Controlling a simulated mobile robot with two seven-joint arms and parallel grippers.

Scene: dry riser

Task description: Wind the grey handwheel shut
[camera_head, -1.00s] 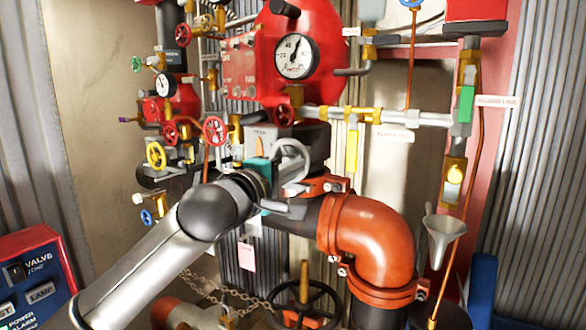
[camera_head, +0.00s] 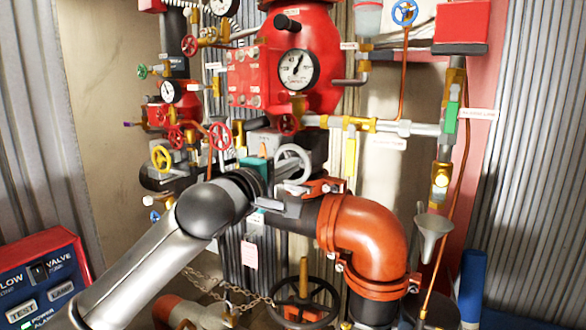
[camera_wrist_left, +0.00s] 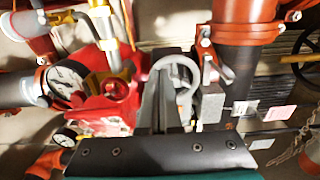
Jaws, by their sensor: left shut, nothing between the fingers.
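The grey handwheel (camera_head: 306,153) is a small ring in front of the valve body, left of the orange pipe elbow. My left gripper (camera_head: 297,178) is at the handwheel, its fingers pointing toward the ring. In the left wrist view the grey handwheel (camera_wrist_left: 194,71) is a ring just beyond the fingers of my left gripper (camera_wrist_left: 170,72). The fingers are together with nothing between them. They overlap the ring in the picture; whether they touch it or reach inside it I cannot tell. My right gripper is not in view.
The orange elbow (camera_head: 370,235) stands close on the right. A larger black handwheel (camera_head: 304,306) is below, with a chain beside it. A red valve body with a gauge (camera_head: 298,69) is above, and several small red and yellow wheels are at the left.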

